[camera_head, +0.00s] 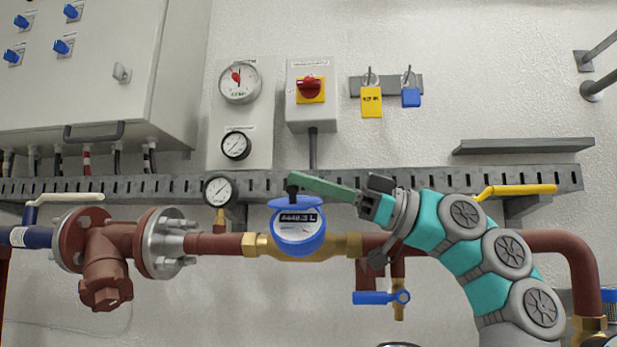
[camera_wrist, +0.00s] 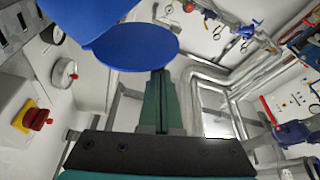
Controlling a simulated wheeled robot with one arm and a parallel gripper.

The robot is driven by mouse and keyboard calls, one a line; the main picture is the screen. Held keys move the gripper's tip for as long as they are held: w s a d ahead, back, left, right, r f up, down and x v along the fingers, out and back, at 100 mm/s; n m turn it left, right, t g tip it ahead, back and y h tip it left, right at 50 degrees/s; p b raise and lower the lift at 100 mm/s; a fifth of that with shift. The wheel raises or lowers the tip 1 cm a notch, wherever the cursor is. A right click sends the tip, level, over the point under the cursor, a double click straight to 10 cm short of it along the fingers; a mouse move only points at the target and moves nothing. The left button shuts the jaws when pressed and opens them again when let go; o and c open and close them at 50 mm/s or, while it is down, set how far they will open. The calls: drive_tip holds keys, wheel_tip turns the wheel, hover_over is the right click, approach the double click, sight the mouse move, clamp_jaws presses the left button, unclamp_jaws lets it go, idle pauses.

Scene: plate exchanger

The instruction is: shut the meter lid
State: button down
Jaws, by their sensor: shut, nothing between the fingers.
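The blue water meter (camera_head: 298,235) sits on the brass part of the red-brown pipe, and its dial shows. Its blue lid (camera_head: 290,203) stands open at the top of the meter, seen nearly edge-on. In the wrist view the lid shows as a blue disc (camera_wrist: 138,47) just past my fingertips. My gripper (camera_head: 293,185) comes in from the right, with its green fingers shut and empty and its dark tip just above the lid. It also shows in the wrist view (camera_wrist: 160,74). I cannot tell whether the tip touches the lid.
A slotted rail (camera_head: 130,188) runs along the wall behind the meter. A small gauge (camera_head: 218,190) stands left of the meter. A blue-handled valve (camera_head: 380,297) hangs below right, and a yellow valve handle (camera_head: 515,190) is farther right. The red rotary switch (camera_head: 310,88) is above.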

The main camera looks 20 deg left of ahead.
drive_tip(key=shift+f+b, duration=1.25)
drive_tip(key=shift+f, duration=0.1)
drive_tip(key=shift+w+f, duration=0.1)
